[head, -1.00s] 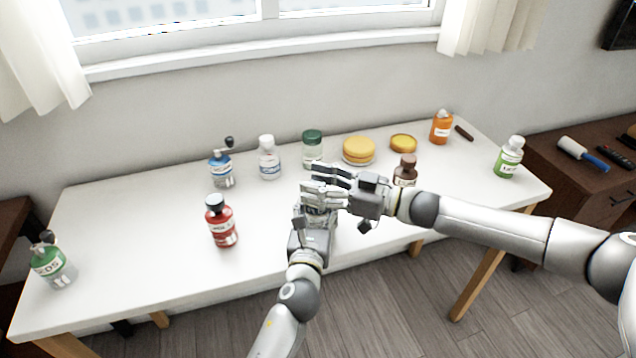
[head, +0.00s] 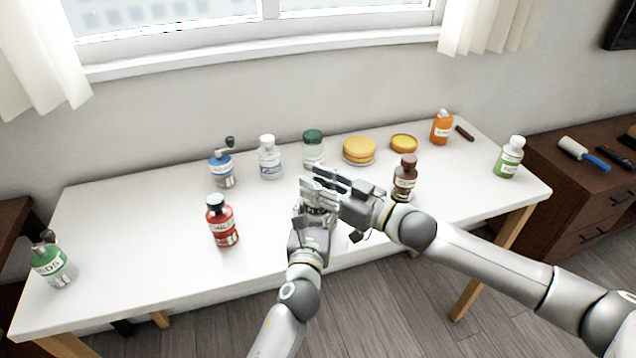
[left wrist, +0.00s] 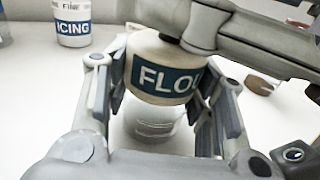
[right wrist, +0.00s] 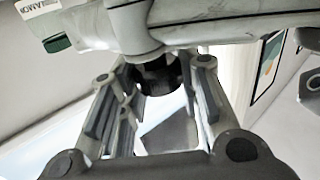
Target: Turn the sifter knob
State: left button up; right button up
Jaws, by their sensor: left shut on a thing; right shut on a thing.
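The sifter is a rounded container with a blue label reading "FLO…" in the left wrist view (left wrist: 163,78). My left gripper (head: 316,208) is shut around its body, near the table's front middle. My right gripper (head: 326,186) reaches across from the right, directly above the left one, and covers most of the sifter in the head view. In the right wrist view a dark knob (right wrist: 158,76) sits between the right fingers, which are shut on it. The knob's crank and the sifter's top are mostly hidden.
A red bottle (head: 222,226) stands left of the grippers, a brown bottle (head: 404,181) close to the right forearm. Behind are a blue cranked container (head: 222,172), a white jar (head: 270,162) and a green-lidded jar (head: 312,150).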

jog(key=shift+s+a+m+t+h, duration=0.1)
jog(key=shift+a+m+t+h, duration=0.05)
jog(key=shift+m+t+h, duration=0.35)
jog(key=shift+s+a+m+t+h, duration=0.15)
jog(key=shift+m+t+h, duration=0.25)
jog(key=shift+t, duration=0.2)
jog(key=shift+w+d+r+m+t+h, duration=0.1)
jog(key=shift+w+d+m+t+h, duration=0.05)
jog(key=shift+d+m+t+h, duration=0.2)
jog(key=shift+a, duration=0.1)
jog(key=o, duration=1.1)
jog(key=shift+c, duration=0.2)
jog(key=v, duration=1.2)
